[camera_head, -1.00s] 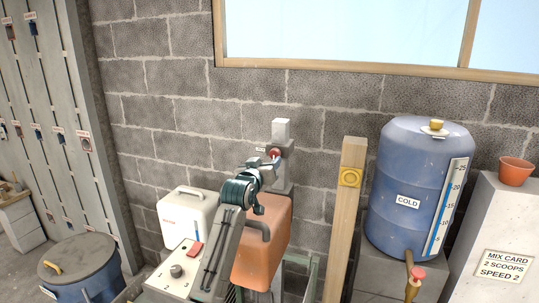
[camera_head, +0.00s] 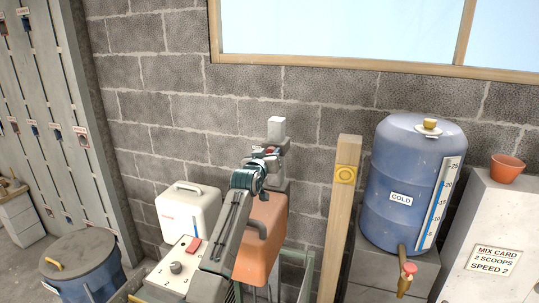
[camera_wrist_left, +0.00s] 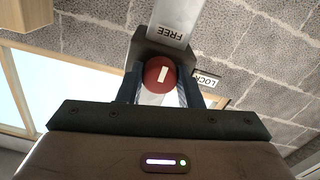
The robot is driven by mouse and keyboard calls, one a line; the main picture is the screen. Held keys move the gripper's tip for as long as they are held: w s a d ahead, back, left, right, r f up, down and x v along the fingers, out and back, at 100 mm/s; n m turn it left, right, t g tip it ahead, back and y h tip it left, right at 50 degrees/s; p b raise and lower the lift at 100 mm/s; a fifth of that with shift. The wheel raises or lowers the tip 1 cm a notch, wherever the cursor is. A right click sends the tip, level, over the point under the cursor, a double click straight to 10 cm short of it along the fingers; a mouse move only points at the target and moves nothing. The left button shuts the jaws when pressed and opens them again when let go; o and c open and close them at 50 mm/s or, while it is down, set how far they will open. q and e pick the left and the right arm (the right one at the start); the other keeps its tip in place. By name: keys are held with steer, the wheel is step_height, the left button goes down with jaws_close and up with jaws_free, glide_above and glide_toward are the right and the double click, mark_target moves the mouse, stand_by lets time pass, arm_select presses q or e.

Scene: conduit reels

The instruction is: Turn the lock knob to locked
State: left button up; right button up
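The lock knob (camera_wrist_left: 158,76) is a round red knob with a short white mark, on a grey fixture at the wall. In the wrist view its mark runs nearly up and down, toward the FREE label (camera_wrist_left: 170,30); the LOCK label (camera_wrist_left: 207,80) is to its right. My left gripper (camera_wrist_left: 160,92) is open, with one dark finger on each side of the knob. I cannot tell whether either finger touches it. In the head view my left gripper (camera_head: 264,160) is at the grey fixture (camera_head: 276,130) and largely covers the knob. My right gripper is not in view.
Below my left arm are an orange canister (camera_head: 270,215), a white container (camera_head: 187,212) and a panel with a black knob (camera_head: 176,267). A wooden post (camera_head: 342,210) and the blue COLD tank (camera_head: 412,170) stand to the right. A lidded blue bin (camera_head: 85,265) is at lower left.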

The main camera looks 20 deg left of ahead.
arm_select(q)
steer(key=c, duration=0.4)
steer(key=m+b, duration=0.9)
steer(key=m, duration=0.9)
steer(key=shift+f+b, duration=0.1)
steer(key=shift+b, duration=0.2)
stand_by(0.4)
steer(key=o, duration=1)
steer(key=shift+c, duration=0.2)
